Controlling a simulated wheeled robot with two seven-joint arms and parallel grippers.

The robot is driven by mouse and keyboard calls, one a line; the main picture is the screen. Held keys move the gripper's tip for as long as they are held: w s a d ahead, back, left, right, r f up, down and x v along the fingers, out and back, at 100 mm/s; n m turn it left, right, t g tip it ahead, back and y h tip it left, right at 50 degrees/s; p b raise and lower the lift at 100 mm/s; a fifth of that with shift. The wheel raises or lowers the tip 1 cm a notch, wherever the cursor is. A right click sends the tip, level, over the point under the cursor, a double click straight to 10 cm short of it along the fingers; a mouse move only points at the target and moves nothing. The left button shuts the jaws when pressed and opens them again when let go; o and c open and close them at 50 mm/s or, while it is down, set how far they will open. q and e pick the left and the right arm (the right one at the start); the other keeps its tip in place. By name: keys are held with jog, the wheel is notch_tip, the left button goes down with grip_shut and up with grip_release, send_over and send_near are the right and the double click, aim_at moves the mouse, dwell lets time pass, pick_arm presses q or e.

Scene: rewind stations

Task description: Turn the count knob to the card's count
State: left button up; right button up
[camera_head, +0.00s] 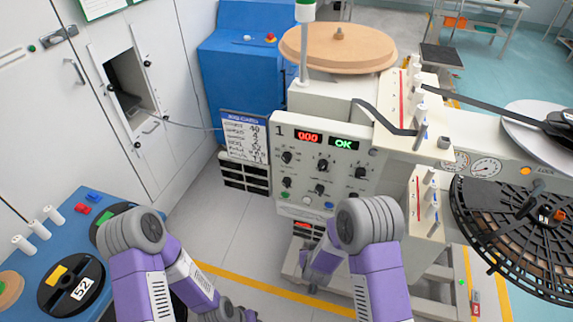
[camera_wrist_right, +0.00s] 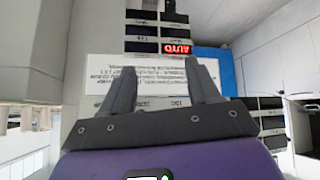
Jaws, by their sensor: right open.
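The station 1 control panel (camera_head: 322,160) carries several black knobs; their labels are too small to read, so I cannot tell which is the count knob. Its red display (camera_head: 308,137) reads 000 and a green one (camera_head: 344,143) reads OK. The white card (camera_head: 244,137) with a blue header hangs at the panel's left; its lines are too small to read surely. My right gripper (camera_wrist_right: 163,82) is open and empty in the wrist view, before a white printed sheet (camera_wrist_right: 150,75), below the panel's knobs. My left gripper's fingers are not clearly visible.
A red AUTO display (camera_wrist_right: 177,49) sits beside dark slots. A large brown roll (camera_head: 338,46) tops the machine; a black reel (camera_head: 520,230) is at right. A blue table (camera_head: 70,225) with reels stands at left. Grey floor (camera_head: 215,225) is clear between.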

jog(key=w+a+r+n+t+h, duration=0.1)
jog(key=w+a+r+t, duration=0.15)
jog(key=w+r, duration=0.2)
jog(key=w+a+r+t+h, duration=0.1)
jog(key=w+a+r+t, duration=0.1)
jog(key=w+a+r, duration=0.3)
jog(key=t+h+b, duration=0.2)
jog(key=t+h, duration=0.1)
jog(key=t, duration=0.2)
send_near(285, 162)
jog(key=w, duration=0.2)
jog(key=shift+g, duration=0.25)
jog(key=x, duration=0.4)
jog(key=b+x, duration=0.1)
jog(key=x, duration=0.2)
jog(key=shift+d+r, duration=0.3)
jog(key=shift+d, duration=0.05)
jog(key=c, duration=1)
jog(key=shift+c, duration=0.2)
